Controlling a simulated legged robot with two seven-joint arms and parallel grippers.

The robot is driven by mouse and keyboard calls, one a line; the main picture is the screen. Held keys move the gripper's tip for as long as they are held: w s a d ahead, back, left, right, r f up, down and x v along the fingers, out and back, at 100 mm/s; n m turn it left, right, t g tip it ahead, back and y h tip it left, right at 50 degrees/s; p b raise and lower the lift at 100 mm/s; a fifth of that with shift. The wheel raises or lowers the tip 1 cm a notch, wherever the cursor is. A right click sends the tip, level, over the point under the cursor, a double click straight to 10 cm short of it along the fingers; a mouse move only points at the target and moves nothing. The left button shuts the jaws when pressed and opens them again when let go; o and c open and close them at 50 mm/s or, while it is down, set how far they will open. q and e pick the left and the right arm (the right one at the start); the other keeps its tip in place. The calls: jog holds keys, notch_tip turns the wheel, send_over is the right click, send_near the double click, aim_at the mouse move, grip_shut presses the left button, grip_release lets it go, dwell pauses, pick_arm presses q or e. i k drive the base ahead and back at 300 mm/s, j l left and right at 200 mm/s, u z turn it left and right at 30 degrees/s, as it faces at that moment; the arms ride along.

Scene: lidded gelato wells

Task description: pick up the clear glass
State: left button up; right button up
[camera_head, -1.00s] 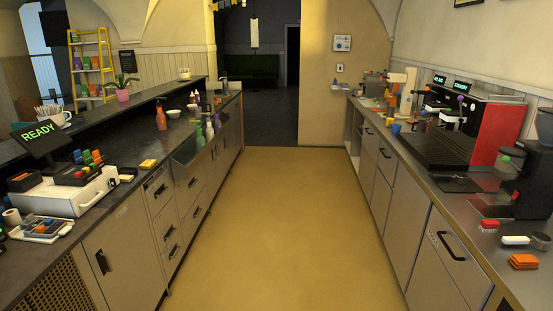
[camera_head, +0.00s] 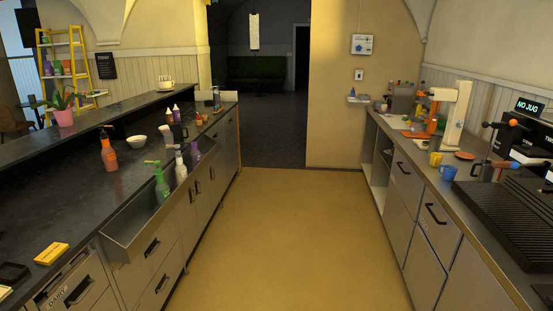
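I cannot make out a clear glass in the head view; any glass at the far counters is too small to tell. Neither of my grippers shows in this view. The left counter (camera_head: 95,185) and the right counter (camera_head: 490,262) run away from me on both sides, and small items stand on each.
The floor aisle (camera_head: 290,240) between the counters is free. On the left are a sink trough (camera_head: 125,240) with several bottles and an orange spray bottle (camera_head: 108,155). On the right are a yellow cup (camera_head: 435,159), a blue cup (camera_head: 448,173) and a coffee machine (camera_head: 515,205).

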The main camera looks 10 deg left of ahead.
aim_at(168, 136)
jog(key=i+u, duration=0.1)
jog(key=i, duration=0.55)
jog(key=i+u, duration=0.1)
jog(key=i, duration=0.6)
jog(key=i+l+u, duration=0.1)
jog(key=i, duration=0.55)
jog(key=i+l, duration=0.25)
jog(key=i, duration=0.4)
jog(key=j+u, duration=0.05)
